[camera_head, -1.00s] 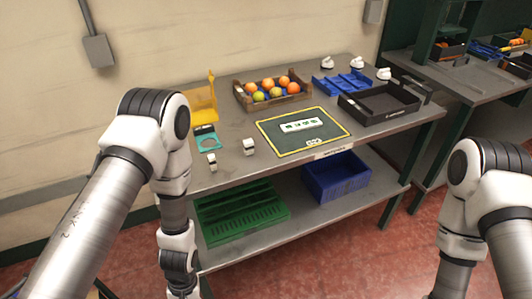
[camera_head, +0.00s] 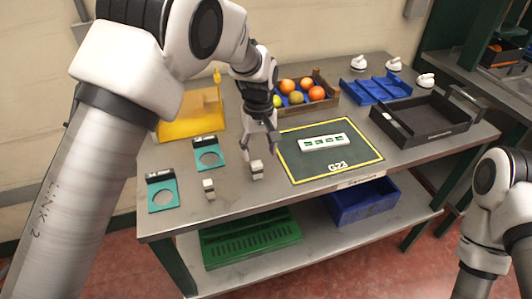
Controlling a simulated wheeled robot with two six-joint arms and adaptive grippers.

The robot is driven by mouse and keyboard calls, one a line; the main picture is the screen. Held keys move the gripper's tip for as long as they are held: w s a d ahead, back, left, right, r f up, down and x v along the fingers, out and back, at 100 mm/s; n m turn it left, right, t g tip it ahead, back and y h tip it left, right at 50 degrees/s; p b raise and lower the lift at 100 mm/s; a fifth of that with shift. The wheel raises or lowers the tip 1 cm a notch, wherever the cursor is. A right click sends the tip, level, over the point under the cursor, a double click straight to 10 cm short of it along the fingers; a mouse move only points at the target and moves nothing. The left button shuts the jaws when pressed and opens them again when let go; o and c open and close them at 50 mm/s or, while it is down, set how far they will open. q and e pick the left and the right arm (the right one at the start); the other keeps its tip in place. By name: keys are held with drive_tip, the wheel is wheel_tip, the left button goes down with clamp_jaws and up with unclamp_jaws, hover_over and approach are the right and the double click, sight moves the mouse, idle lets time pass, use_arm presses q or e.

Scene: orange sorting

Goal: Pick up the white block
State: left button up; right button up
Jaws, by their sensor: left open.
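Two small white blocks with dark markings stand on the grey table near its front left. One white block (camera_head: 257,169) is just below and in front of my left gripper (camera_head: 261,148). The other white block (camera_head: 208,188) is further left, clear of the gripper. My left gripper points down from above with its fingers apart and nothing between them. It appears slightly above and behind the nearer block; I cannot tell whether it touches. My right arm shows at the right edge, but its gripper is out of view.
Two teal plates with round holes (camera_head: 162,194) lie left of the blocks. A yellow bin (camera_head: 184,127) is behind them. A dark mat (camera_head: 356,163) with a white strip lies right.

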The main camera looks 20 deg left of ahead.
sight(256, 164)
use_arm(q)
drive_tip(key=shift+s+f, duration=0.1)
drive_tip(key=shift+f, duration=0.3)
drive_tip(key=s+f+p, duration=0.1)
drive_tip(key=s+f, duration=0.1)
drive_tip(key=s, duration=0.1)
drive_tip(key=shift+a+p, duration=0.2)
drive_tip(key=shift+p, duration=0.15)
drive_tip(key=f, duration=0.1)
drive_tip(key=w+f, duration=0.1)
drive_tip(key=f, duration=0.1)
drive_tip(key=shift+w+f, duration=0.5)
drive_tip(key=shift+f, duration=0.05)
drive_tip(key=shift+s+r, duration=0.3)
drive_tip(key=shift+s, duration=0.05)
drive_tip(key=shift+c, duration=1)
drive_tip(key=shift+s+r, duration=0.1)
drive_tip(key=shift+s, duration=0.05)
drive_tip(key=c, duration=0.6)
clamp_jaws()
use_arm(e)
drive_tip(key=s+r, duration=0.2)
drive_tip(key=shift+r, duration=0.3)
